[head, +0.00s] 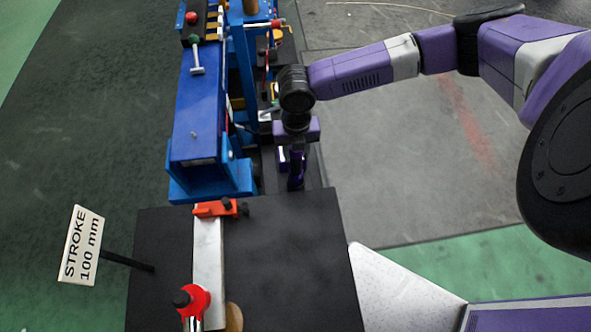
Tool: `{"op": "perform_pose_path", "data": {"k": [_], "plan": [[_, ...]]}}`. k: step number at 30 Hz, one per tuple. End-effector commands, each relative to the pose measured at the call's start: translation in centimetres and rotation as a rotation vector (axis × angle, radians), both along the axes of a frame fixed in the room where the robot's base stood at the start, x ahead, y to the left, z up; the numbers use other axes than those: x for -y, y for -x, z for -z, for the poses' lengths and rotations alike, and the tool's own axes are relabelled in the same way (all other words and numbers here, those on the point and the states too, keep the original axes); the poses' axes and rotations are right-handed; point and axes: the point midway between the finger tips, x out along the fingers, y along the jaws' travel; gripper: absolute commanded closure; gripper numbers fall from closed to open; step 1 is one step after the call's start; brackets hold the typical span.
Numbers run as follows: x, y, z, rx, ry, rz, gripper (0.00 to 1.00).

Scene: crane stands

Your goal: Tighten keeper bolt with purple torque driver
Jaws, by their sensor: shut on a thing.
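My gripper (292,160) hangs pointing down at the right side of the blue crane stand (198,110), beyond the black table's back edge. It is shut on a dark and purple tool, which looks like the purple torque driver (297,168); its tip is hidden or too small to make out. An orange-red clamp (213,208) with dark knobs sits across the pale bar at the stand's near end, to the left of and nearer than my gripper. I cannot tell which part is the keeper bolt.
The black table (290,250) carries a pale metal bar (208,255) with a red-collared fitting (194,299) at its near end. A "STROKE 100 mm" sign (80,245) stands left. A second blue stand (243,70) is close to my wrist. Grey floor on the right is open.

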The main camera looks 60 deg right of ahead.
Motion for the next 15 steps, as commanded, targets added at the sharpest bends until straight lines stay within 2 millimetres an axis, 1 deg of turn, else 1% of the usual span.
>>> {"op": "perform_pose_path", "data": {"k": [1, 15], "plan": [[0.0, -0.1, -0.5, 0.001, 0.000, 0.000, 1.00], [0.0, -0.1, -2.2, 0.002, 0.000, 0.000, 1.00]]}}
